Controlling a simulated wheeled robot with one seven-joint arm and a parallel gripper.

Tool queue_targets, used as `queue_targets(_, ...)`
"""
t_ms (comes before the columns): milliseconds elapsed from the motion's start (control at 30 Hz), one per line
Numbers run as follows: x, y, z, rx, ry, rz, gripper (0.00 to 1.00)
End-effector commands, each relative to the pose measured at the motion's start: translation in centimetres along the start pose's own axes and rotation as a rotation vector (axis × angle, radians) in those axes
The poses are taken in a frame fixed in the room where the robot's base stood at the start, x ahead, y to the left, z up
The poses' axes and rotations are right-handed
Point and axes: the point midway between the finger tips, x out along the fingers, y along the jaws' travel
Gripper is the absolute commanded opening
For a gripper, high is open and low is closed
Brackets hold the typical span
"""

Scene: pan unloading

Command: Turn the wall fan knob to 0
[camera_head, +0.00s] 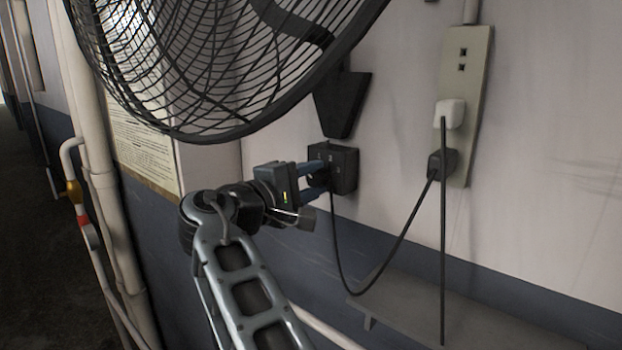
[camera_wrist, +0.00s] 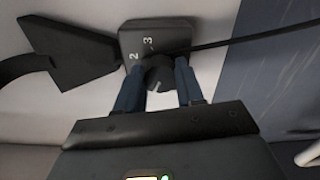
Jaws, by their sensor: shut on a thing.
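The fan's control box (camera_head: 345,170) is a small dark box on the wall below the fan. The round dark knob (camera_wrist: 158,74) sits on the box. My gripper (camera_head: 312,176) reaches the box from the left, and its two blue fingers are shut on the knob, one on each side, in the wrist view (camera_wrist: 160,80). The knob's pointer setting and the 0 mark cannot be made out. In the head view the fingers largely hide the knob.
The large black caged fan (camera_head: 220,60) hangs above my arm, with its dark bracket (camera_head: 341,105) just over the box. A black cable (camera_head: 400,235) loops from the box to a plug (camera_head: 442,163) in the wall socket panel (camera_head: 468,75). A grey ledge (camera_head: 420,300) lies below.

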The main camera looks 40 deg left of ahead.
Motion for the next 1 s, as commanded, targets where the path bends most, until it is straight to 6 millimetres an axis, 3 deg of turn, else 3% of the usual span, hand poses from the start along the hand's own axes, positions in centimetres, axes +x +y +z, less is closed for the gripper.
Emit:
queue_targets(733, -0.12, -0.1, -0.15, -0.084, 0.004, -0.001, 0.07)
queue_targets(767, -0.12, -0.1, -0.15, -0.084, 0.004, -0.001, 0.4)
queue_targets(1000, -0.06, -0.05, -0.08, -0.083, 0.002, 0.0, 0.63)
